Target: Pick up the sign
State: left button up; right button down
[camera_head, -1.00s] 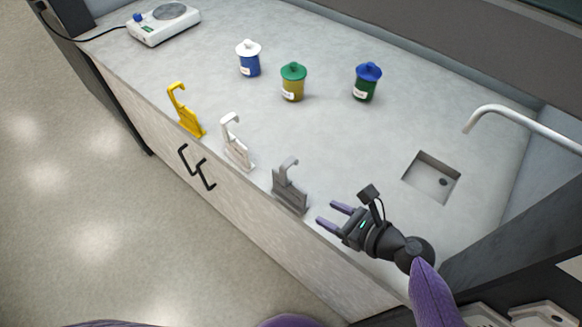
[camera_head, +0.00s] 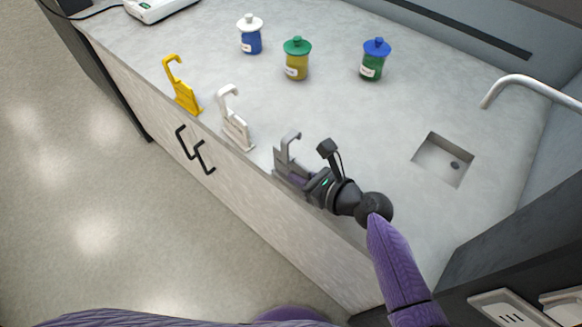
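Three hook-topped, sign-like stands are in a row along the counter's near edge: a yellow one (camera_head: 184,96), a white one (camera_head: 236,132) and a grey one (camera_head: 283,160). I cannot tell from their faces which is the sign meant. My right gripper (camera_head: 295,178) is at the grey stand, its fingers reaching to the stand's lower part from the right. The grey stand is upright on the counter. My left gripper is out of view.
On the counter (camera_head: 330,115) stand lidded jars: a blue one with white lid (camera_head: 250,40), a yellow one with green lid (camera_head: 297,67) and a green one with blue lid (camera_head: 373,68). A sink (camera_head: 440,155) and tap (camera_head: 530,86) are at right; a hotplate (camera_head: 155,10) is at far left.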

aim_at(301, 165)
dwell(0.4)
notch_tip(301, 165, up, 10)
jog(key=p, duration=0.6)
jog(key=shift+f, duration=0.25)
jog(key=shift+r+p, duration=0.3)
